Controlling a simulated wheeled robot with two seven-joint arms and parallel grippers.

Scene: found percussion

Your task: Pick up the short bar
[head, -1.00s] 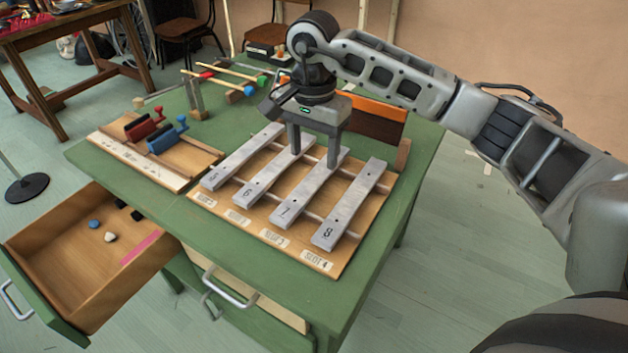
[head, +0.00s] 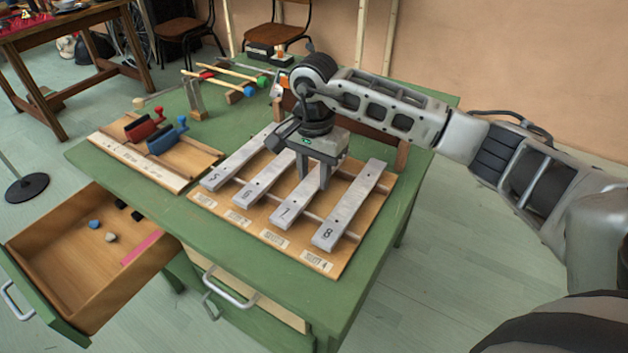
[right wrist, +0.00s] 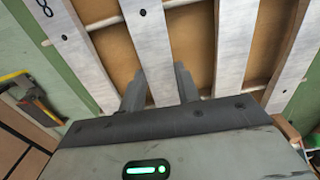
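Several pale grey metal bars lie side by side on thin rails over a wooden board (head: 335,258) with slot labels. The bars are marked 5 (head: 238,162), 6 (head: 262,184), 7 (head: 290,208) and 8 (head: 350,205); I cannot tell for sure which is the short one. My right gripper (head: 313,175) points down over the bar marked 7, hiding its far part. In the right wrist view, the fingers of this gripper (right wrist: 160,85) sit against both sides of that bar (right wrist: 146,30). The bar still lies level on the rails. My left gripper is not in view.
A wooden rack (head: 195,158) with red (head: 143,130) and blue (head: 166,138) clamp-like blocks stands left of the bars. Mallets (head: 228,80) lie behind. An open drawer (head: 85,265) juts out at the front left. The green table's (head: 230,238) front strip is clear.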

